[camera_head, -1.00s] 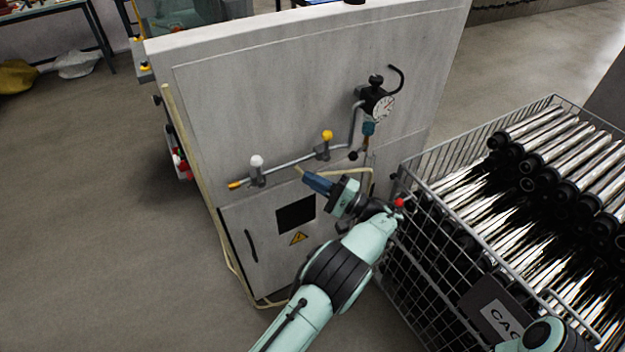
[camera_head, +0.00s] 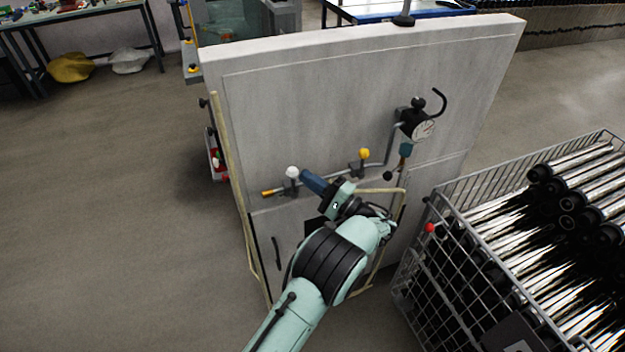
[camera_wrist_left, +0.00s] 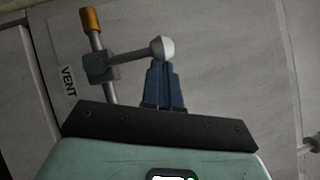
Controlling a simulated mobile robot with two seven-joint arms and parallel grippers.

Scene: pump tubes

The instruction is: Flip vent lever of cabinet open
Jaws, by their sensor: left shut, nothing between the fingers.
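The grey cabinet (camera_head: 310,110) stands upright ahead. The vent lever (camera_head: 292,173) has a white ball end and sits on a thin pipe across the cabinet face. In the left wrist view the vent lever (camera_wrist_left: 136,53) sticks out sideways from its pipe, beside a label reading VENT (camera_wrist_left: 68,81). My left gripper (camera_head: 304,175) has blue fingers, shut and empty. Its tips are right by the white ball; in the wrist view the fingertips (camera_wrist_left: 164,66) lie just below the ball. I cannot tell whether they touch. My right gripper is out of view.
A yellow-knobbed lever (camera_head: 364,154) sits farther right on the same pipe, below a pressure gauge (camera_head: 423,129). A wire crate (camera_head: 430,292) of shiny tubes stands close at the right of my left arm. The floor at the left is clear.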

